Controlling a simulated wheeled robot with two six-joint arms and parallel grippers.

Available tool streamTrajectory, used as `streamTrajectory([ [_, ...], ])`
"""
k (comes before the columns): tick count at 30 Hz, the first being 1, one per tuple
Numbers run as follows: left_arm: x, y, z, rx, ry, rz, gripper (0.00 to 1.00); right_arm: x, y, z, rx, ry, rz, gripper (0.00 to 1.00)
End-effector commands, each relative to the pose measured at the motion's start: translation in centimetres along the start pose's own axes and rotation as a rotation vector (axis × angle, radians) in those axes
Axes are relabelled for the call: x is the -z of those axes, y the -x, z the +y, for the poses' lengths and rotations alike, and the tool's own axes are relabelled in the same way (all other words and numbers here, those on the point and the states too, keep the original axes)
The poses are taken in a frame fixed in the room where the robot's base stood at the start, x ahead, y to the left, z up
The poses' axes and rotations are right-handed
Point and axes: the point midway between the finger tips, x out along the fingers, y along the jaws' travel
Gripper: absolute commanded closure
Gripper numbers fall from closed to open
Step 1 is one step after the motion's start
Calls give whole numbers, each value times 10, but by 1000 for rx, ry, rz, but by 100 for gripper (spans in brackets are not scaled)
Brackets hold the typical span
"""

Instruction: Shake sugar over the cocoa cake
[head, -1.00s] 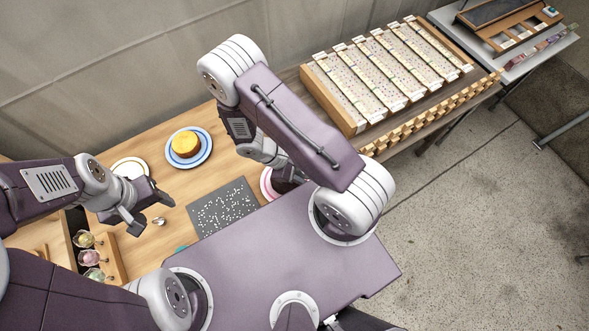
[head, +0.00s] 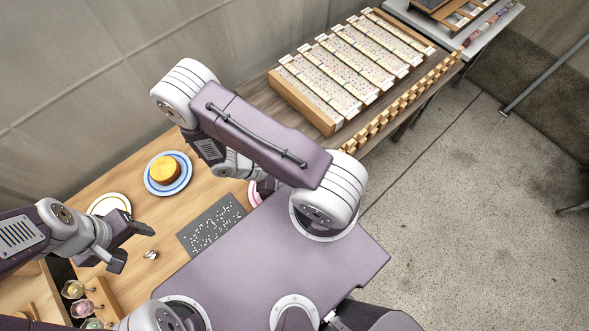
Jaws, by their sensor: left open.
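No cake that I can tell is cocoa shows clearly. A pink-rimmed plate (head: 254,195) is mostly hidden behind my right arm, with something dark partly showing there. A yellow-topped cake (head: 165,170) sits on a blue-rimmed plate (head: 151,184). My left gripper (head: 130,246) is open and empty, over the table at the left. A small silvery item (head: 151,254) lies just right of its fingers; I cannot tell what it is. No sugar shaker can be made out. My right gripper is hidden behind its own arm.
A dark mat with white specks (head: 212,225) lies mid-table. A white plate with a yellow ring (head: 108,203) is behind my left gripper. Several small cups of coloured stuff (head: 74,289) stand in a wooden holder at lower left. A wooden rack of patterned strips (head: 352,66) stands at the back right.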

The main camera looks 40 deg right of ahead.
Motion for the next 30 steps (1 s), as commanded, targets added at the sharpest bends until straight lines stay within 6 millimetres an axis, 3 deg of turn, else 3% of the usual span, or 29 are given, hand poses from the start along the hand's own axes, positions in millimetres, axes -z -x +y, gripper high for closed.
streamTrajectory([
  [10, 3, 30, 1, 0, 0, 0, 40, -25, 23, 4, 0, 0, 1, 100],
  [21, 0, -3, 0, 0, 0, 0, 40, 3, -3, 0, 0, 0, 0, 100],
  [30, 0, 1, 0, 0, 0, 0, 40, 0, 0, 0, 0, -1, 0, 100],
])
